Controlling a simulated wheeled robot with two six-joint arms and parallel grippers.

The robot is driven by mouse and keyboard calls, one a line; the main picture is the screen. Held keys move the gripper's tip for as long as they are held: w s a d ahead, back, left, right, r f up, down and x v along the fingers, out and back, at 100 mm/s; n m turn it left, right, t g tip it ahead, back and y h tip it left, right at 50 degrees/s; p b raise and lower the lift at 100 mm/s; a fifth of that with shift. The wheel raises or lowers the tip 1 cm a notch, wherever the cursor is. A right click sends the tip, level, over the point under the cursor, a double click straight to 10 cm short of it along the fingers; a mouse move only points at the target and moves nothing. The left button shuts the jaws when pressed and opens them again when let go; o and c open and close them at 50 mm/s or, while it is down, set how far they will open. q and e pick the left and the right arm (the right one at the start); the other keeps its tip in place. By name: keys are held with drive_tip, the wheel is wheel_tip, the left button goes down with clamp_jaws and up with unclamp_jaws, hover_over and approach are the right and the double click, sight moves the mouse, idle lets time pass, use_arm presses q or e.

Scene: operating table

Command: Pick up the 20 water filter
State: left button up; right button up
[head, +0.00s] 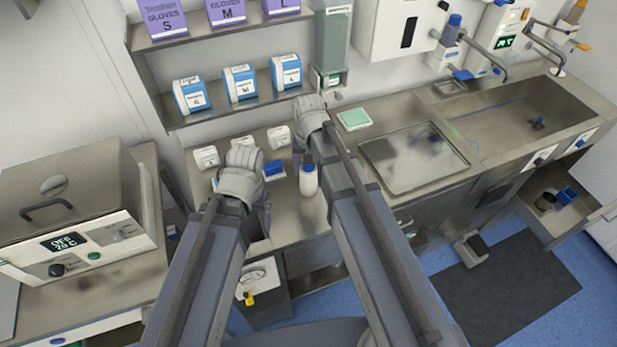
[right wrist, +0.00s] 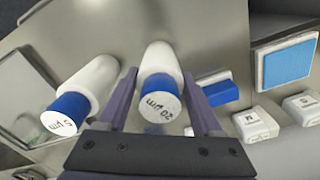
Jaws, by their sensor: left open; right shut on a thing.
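The 20 water filter (right wrist: 158,88) is a white cylinder with a blue cap marked 20 µm. My right gripper (right wrist: 160,122) has its two fingers closed on the sides of the cap. In the head view the filter (head: 308,183) is upright below my right gripper (head: 308,160). I cannot tell whether its base touches the counter. A like filter marked 5 µm (right wrist: 85,88) is to the left of it in the right wrist view, apart from the gripper; in the head view my right arm seems to hide it. My left gripper (head: 262,212) is open, over the counter's front left.
Small white boxes (head: 278,137) and a blue item (head: 273,169) are on the counter beside the filter. A shelf (head: 200,118) with blue-and-white boxes hangs behind. A metal tray (head: 385,150) and a sink (head: 520,110) are to the right, a heating unit (head: 70,215) left.

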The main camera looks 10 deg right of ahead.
drive_tip(key=c, duration=0.7)
wheel_tip(320, 180, up, 10)
drive_tip(key=p, duration=1)
drive_tip(key=shift+s, duration=0.1)
